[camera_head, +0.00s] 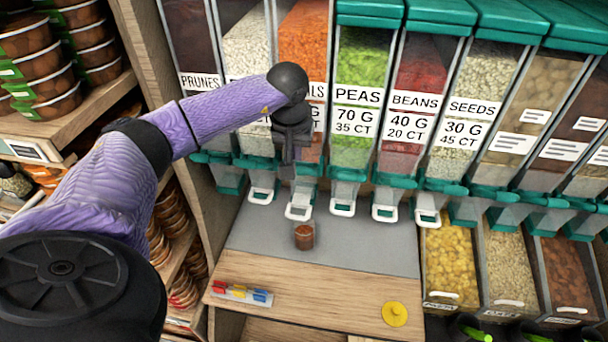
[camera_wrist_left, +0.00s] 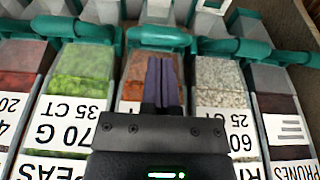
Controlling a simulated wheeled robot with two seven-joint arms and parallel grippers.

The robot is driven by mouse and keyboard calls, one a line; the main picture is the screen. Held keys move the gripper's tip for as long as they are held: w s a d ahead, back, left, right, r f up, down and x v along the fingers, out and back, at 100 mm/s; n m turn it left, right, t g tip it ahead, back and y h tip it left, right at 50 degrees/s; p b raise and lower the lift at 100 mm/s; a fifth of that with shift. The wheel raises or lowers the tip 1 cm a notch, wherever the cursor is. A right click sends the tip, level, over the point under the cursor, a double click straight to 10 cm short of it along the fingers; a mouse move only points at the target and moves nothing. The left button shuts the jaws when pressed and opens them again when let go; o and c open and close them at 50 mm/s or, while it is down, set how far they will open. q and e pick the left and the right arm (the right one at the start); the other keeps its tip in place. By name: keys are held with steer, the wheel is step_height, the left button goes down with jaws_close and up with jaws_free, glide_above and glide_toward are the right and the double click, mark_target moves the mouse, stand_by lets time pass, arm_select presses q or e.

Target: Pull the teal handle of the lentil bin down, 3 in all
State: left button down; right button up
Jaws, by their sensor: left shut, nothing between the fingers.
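The lentil bin (camera_head: 303,38) holds orange lentils behind a clear front, and its label is partly hidden by my left arm. Its teal handle (camera_head: 310,170) crosses below the bin, above a white-edged spout. My left gripper (camera_head: 290,158) is shut and empty in front of the bin's lower part, close to the handle. In the left wrist view, which is upside down, the shut fingers (camera_wrist_left: 161,84) point toward the teal handle (camera_wrist_left: 158,38); I cannot tell if they touch it. A small cup (camera_head: 304,237) with reddish-brown contents stands below the spout. My right gripper is out of view.
The pea bin (camera_head: 362,60) is close on the right, and a bin of pale grains (camera_head: 247,45) on the left, each with its own teal handle. A tray with coloured clips (camera_head: 242,293) and a yellow disc (camera_head: 395,314) lie on the counter. The grey mat is mostly clear.

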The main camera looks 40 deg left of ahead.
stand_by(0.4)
arm_select(q)
steer(key=s+d+r+p, duration=0.2)
steer(key=s+r+p, duration=0.1)
steer(key=r+p, duration=0.1)
steer(key=shift+s+r+p, duration=0.25)
steer(key=shift+r+p, duration=0.1)
steer(key=shift+r, duration=0.15)
